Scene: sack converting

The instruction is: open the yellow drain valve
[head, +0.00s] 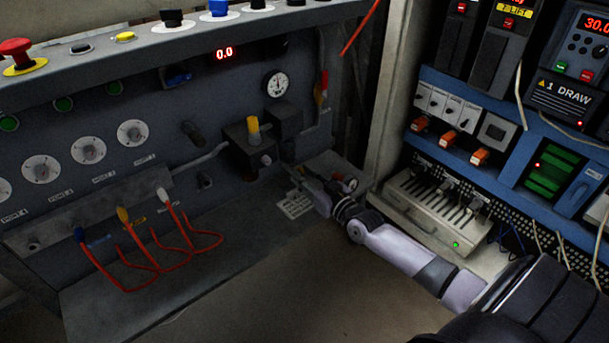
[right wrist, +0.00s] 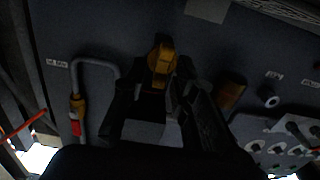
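In the right wrist view a yellow handle-like piece (right wrist: 162,60), which looks like the drain valve, is at the fingertips of my right gripper (right wrist: 160,78). The two dark fingers stand apart, one on each side of it. I cannot tell whether they touch it. In the head view my right gripper (head: 296,176) is low at the wall panel, just right of and below a dark block (head: 238,143) with a yellow cylinder (head: 252,125) on it. The yellow piece at the fingertips cannot be made out there. My left gripper is out of view.
Blue, yellow and white levers (head: 122,214) with red loops stand left over the ledge (head: 110,300). A gauge (head: 277,83) and a red-yellow valve (head: 321,88) are above the gripper. A cabinet (head: 470,150) with a pale terminal unit (head: 430,208) stands to the right.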

